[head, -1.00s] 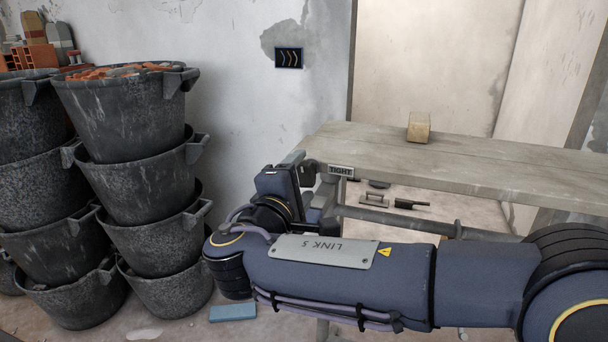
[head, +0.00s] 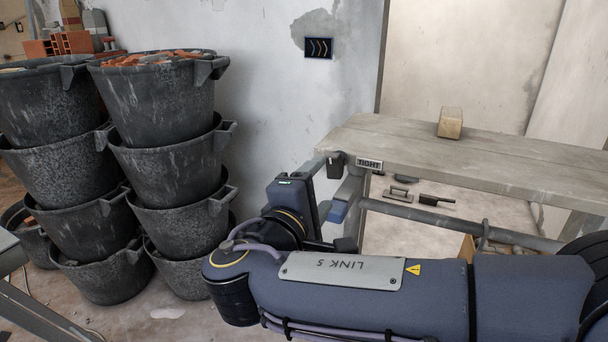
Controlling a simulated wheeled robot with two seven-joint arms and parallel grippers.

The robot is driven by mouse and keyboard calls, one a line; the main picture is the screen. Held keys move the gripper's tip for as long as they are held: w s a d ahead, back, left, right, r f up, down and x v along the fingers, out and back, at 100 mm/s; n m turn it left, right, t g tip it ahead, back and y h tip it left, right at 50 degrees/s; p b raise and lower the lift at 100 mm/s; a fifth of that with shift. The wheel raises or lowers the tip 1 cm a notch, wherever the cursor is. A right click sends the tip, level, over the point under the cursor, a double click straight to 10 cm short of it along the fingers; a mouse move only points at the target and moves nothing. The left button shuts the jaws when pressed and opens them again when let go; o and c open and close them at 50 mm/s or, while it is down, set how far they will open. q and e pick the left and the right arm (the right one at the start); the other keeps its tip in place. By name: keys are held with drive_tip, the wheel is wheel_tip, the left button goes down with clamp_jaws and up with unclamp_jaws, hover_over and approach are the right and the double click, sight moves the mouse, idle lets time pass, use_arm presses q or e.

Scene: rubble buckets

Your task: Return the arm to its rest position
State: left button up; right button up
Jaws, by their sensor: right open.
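My right arm reaches in from the right across the lower part of the head view, its forearm lying nearly level. Its gripper (head: 341,202) is turned away from me, past the wrist, in front of the near left end of the wooden bench (head: 395,150). The gripper is open, and I see nothing between its fingers. The wrist partly hides it. My left arm and left gripper are not in view.
Stacked black buckets (head: 165,115) stand left of the arm, the top ones filled with rubble. A wooden block (head: 450,122) sits on the bench. Trowel-like tools (head: 436,200) lie on the floor beneath. A grey frame (head: 12,262) edges the lower left.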

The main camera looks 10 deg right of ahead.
drive_tip(key=s+d+f+m+g+y, duration=0.25)
drive_tip(key=s+d+f+g, duration=0.25)
drive_tip(key=d+f, duration=0.3)
drive_tip(key=s+d+f+m+g+y, duration=0.25)
drive_tip(key=s+d+f+g, duration=0.25)
drive_tip(key=d+f, duration=0.35)
drive_tip(key=s+a+f+m+y, duration=0.3)
drive_tip(key=s+m+y, duration=0.1)
drive_tip(key=s+m, duration=0.15)
drive_tip(key=s+a+f+m+y, duration=0.3)
drive_tip(key=s+f+m+y, duration=0.1)
drive_tip(key=s, duration=0.2)
wheel_tip(320, 180, up, 22)
drive_tip(key=p, duration=2.1)
drive_tip(key=shift+t+y, duration=0.4)
drive_tip(key=shift+a+m, duration=0.1)
drive_tip(key=shift+m, duration=0.15)
